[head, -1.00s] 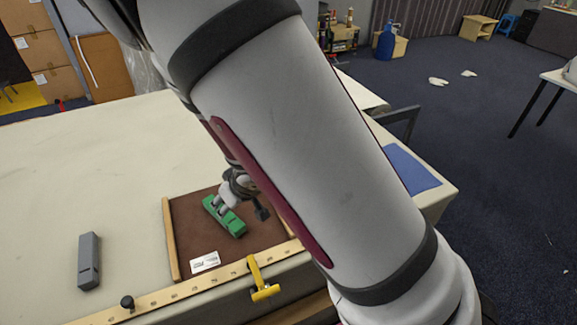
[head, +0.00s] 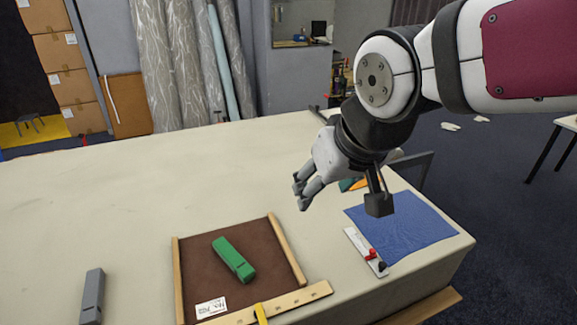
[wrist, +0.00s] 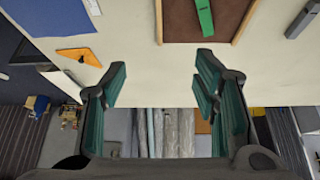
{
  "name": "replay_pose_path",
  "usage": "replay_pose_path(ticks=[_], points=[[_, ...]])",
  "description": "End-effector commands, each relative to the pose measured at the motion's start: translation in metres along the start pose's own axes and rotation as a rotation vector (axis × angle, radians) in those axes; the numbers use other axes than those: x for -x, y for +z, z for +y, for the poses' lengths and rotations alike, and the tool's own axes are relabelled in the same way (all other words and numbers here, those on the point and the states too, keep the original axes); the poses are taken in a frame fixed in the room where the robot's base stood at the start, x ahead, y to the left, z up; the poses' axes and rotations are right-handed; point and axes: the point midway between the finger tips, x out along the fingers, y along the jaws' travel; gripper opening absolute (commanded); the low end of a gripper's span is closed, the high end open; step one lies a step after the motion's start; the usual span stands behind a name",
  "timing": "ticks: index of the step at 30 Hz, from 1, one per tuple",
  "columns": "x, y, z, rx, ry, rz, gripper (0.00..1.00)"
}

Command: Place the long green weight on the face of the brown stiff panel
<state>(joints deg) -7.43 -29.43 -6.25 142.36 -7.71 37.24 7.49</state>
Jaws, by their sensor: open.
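The long green weight (head: 233,258) lies flat on the brown stiff panel (head: 199,262), slanted, near the middle of its face. The panel lies on the table with wooden strips along its sides and a white label at its near left corner. In the wrist view the green weight (wrist: 204,17) and the brown panel (wrist: 180,22) show at the top edge. My gripper (head: 301,192) is open and empty, raised above the table to the right of the panel and apart from the weight. Its two fingers (wrist: 160,86) stand wide apart in the wrist view.
A grey weight (head: 92,297) lies on the table left of the panel. A wooden ruler strip (head: 290,301) with a yellow clamp (head: 261,313) runs along the near edge. A blue cloth (head: 405,228) lies at right, beside a white piece with a red knob (head: 366,251). The far left table is clear.

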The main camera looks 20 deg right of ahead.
Motion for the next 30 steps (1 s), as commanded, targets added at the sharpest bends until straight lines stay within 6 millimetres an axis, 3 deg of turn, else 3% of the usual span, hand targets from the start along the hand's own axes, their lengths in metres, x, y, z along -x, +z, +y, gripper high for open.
replay_pose_path(ticks=[3, 10, 20, 27, 30], points=[[0.033, 0.023, -0.002, 0.002, -0.007, -0.006, 0.55], [0.058, 0.05, -0.009, 0.019, -0.016, -0.028, 0.55], [0.058, 0.051, -0.01, 0.021, -0.017, -0.031, 0.55], [0.029, 0.042, -0.011, 0.021, -0.017, -0.031, 0.55], [0.027, 0.041, -0.011, 0.02, -0.017, -0.031, 0.55]])
